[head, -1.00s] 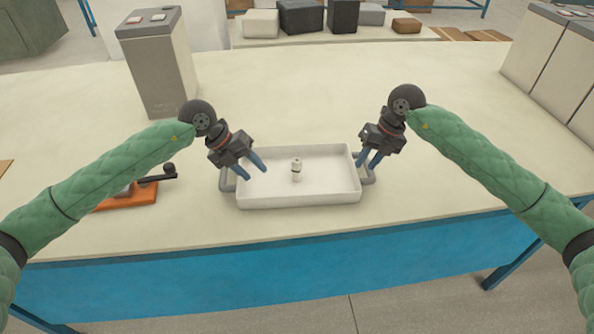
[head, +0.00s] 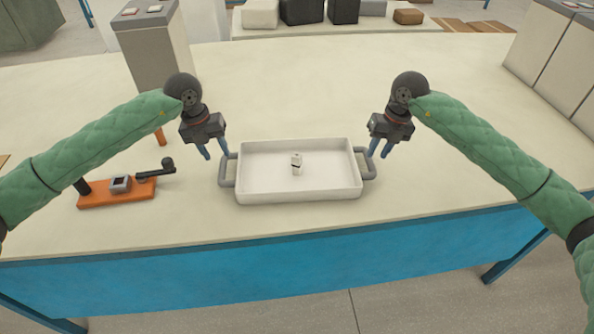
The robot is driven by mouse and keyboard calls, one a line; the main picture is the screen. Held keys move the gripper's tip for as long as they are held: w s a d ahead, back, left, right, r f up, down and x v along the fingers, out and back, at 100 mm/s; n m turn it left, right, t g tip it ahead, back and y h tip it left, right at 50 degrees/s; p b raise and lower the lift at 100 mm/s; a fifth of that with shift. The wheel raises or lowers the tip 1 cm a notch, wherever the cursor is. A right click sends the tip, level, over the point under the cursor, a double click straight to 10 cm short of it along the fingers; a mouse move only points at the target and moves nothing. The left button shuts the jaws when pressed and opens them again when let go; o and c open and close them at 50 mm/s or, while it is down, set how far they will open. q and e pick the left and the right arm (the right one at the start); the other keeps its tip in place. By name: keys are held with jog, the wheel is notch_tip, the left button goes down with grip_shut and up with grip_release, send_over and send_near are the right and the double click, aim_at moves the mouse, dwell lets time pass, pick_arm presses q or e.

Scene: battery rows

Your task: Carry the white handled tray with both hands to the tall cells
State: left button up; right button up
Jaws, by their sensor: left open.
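The white tray (head: 300,196) lies flat on the table, with a grey handle at its left end (head: 222,170) and another at its right end (head: 371,165). My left gripper (head: 217,157) is open and empty, above and just behind the left handle. My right gripper (head: 378,156) has its fingers apart at the right handle; whether they touch it I cannot tell. A tall grey cell (head: 158,60) with terminals on top stands at the back left. More tall cells (head: 545,60) stand in a row at the right.
An orange base (head: 100,197) with a dark crank lies on the table left of the tray. Several boxes (head: 300,12) sit on a surface behind the table. The table's front edge is close below the tray. The tabletop behind the tray is clear.

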aim_at(222, 163)
pick_arm(q)
jog(key=f, duration=0.3)
jog(key=d+f, duration=0.1)
jog(key=f, duration=0.2)
jog(key=shift+d+f, duration=0.15)
jog(key=shift+f, duration=0.05)
pick_arm(e)
jog(key=f, duration=0.3)
jog(key=a+f, duration=0.1)
jog(key=f, duration=0.2)
jog(key=shift+s+a+f, duration=0.1)
jog(key=shift+f, duration=0.1)
pick_arm(q)
jog(key=shift+c, duration=0.4)
pick_arm(e)
jog(key=shift+c, duration=0.5)
pick_arm(q)
jog(key=c, duration=0.4)
pick_arm(e)
jog(key=c, duration=0.3)
pick_arm(q)
grip_shut()
pick_arm(e)
grip_shut()
